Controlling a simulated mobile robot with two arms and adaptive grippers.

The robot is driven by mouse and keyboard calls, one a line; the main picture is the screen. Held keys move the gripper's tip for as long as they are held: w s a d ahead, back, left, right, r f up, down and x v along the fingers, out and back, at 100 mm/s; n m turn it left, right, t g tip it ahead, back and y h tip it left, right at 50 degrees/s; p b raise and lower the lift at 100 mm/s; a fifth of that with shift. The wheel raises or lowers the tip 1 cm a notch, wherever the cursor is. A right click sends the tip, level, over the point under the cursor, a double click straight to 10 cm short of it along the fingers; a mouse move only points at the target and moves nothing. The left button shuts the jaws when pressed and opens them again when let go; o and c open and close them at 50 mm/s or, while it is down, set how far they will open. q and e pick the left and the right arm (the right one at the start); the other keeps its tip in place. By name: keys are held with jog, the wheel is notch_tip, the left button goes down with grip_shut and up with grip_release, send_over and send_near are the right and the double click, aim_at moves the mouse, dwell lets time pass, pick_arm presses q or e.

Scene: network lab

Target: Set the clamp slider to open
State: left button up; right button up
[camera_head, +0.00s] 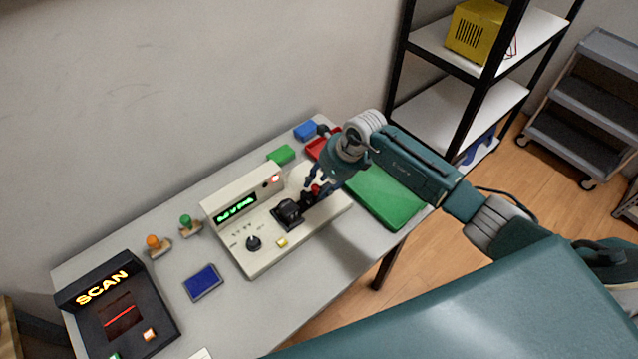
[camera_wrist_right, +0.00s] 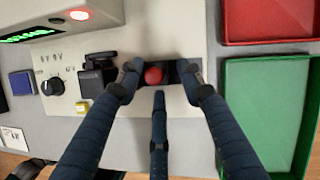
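The beige device (camera_head: 262,255) stands on the table, with a green lit display (camera_head: 236,209) and a dark knob (camera_head: 253,243). A red round knob, likely the clamp slider's handle (camera_wrist_right: 153,75), sits over a dark slot in its top; it also shows in the head view (camera_head: 316,189). A black clamp-like block (camera_head: 289,211) is left of it. My right gripper (camera_wrist_right: 157,82) has its fingers spread around the red knob, with small gaps visible; in the head view (camera_head: 311,187) it is over the device's right part. My left gripper is out of view.
A green tray (camera_head: 385,198) and a red tray (camera_wrist_right: 268,40) lie right of the device. A black SCAN box (camera_head: 150,318), a blue pad (camera_head: 203,282) and small coloured items lie left. A black-framed shelf (camera_head: 470,75) stands beyond the table.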

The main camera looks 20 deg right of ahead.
jog(key=shift+s+r, duration=0.1)
jog(key=shift+r, duration=0.1)
jog(key=v, duration=1.1)
jog(key=shift+r, duration=0.25)
jog(key=shift+d, duration=0.15)
